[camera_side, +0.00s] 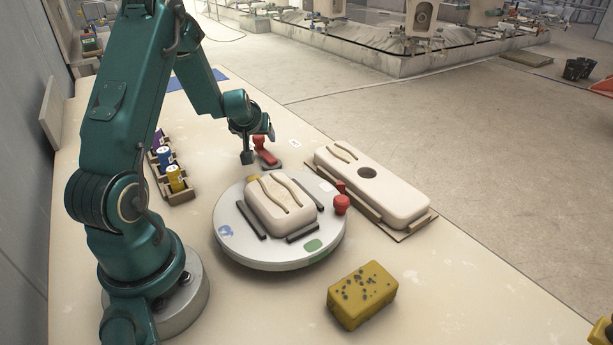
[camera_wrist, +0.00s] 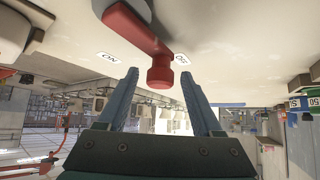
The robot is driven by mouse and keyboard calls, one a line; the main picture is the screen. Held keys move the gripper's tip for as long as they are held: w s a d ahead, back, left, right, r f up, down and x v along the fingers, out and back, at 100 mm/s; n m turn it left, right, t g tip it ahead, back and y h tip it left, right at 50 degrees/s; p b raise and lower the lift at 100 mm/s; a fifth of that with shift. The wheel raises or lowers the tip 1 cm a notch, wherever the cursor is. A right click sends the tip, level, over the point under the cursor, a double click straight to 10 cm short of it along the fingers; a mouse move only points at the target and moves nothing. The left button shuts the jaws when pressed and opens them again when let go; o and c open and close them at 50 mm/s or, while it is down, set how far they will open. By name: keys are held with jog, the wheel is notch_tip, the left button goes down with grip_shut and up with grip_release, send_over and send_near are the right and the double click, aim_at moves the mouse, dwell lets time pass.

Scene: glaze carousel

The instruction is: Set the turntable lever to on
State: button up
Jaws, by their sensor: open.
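The red turntable lever (camera_side: 266,152) stands on a small grey base behind the turntable (camera_side: 231,243) in the side view. In the wrist view the lever (camera_wrist: 136,27) runs from the upper left to a round knob (camera_wrist: 160,75), which lies beside the OFF label (camera_wrist: 182,59). The ON label (camera_wrist: 108,57) is to the left of the lever arm. My gripper (camera_side: 248,154) is at the lever in the side view. In the wrist view my gripper (camera_wrist: 159,77) is open, with a finger on each side of the knob and gaps visible between.
A long mould (camera_side: 385,192) lies on a board to the right. Paint jars (camera_side: 174,180) stand in a rack at left. A yellow sponge (camera_side: 362,294) lies in front.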

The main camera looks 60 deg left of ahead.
grip_shut()
dwell(1.4)
